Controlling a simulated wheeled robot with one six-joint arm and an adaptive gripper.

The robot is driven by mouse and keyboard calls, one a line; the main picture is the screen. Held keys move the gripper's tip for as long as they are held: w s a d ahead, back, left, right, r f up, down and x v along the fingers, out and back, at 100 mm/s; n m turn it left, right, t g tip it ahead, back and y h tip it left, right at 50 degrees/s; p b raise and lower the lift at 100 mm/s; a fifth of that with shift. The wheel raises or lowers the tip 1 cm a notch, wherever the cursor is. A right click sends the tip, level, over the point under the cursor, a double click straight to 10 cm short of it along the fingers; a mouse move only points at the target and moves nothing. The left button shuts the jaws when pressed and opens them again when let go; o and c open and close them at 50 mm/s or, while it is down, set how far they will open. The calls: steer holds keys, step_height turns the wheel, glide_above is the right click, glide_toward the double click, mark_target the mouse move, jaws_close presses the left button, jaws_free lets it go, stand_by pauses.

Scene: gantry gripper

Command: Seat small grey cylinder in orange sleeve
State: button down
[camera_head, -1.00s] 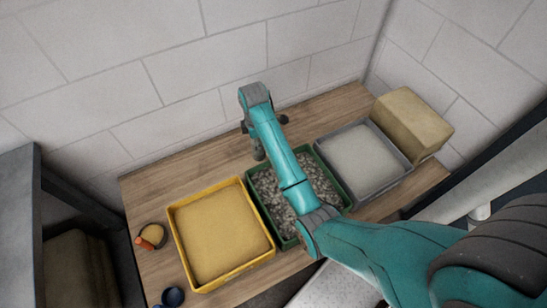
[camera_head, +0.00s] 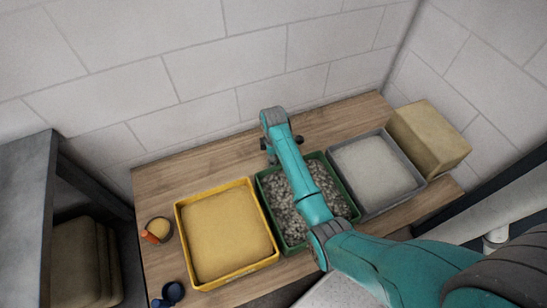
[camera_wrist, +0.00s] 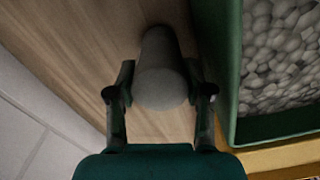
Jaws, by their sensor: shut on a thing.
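My gripper (camera_wrist: 160,95) is shut on a small grey cylinder (camera_wrist: 160,72) in the wrist view, with one finger on each side of it. The cylinder lies in front of the wood tabletop, beside the green tray's wall. I cannot tell if it touches the table. In the head view my gripper (camera_head: 281,142) is behind the green tray, and the cylinder is mostly hidden by the arm. A small orange thing (camera_head: 149,236) is at the table's left side, against a small dark-rimmed bowl. It is too small to tell whether it is a hollow sleeve.
A yellow tray (camera_head: 180,240), a green tray of gravel (camera_head: 262,190) and a grey tray of pale material (camera_head: 423,181) stand in a row. A tan block (camera_head: 428,137) is at the right. A blue round item (camera_head: 172,293) is front left. Wood is bare behind the yellow tray.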

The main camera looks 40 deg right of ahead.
steer(key=c, duration=0.7)
jaws_free()
steer(key=shift+f, duration=0.1)
step_height(320, 180, up, 12)
steer(key=shift+c, duration=0.5)
step_height(320, 180, down, 3)
steer(key=n, duration=0.4)
steer(key=shift+n, duration=0.3)
steer(key=shift+f, duration=5.35)
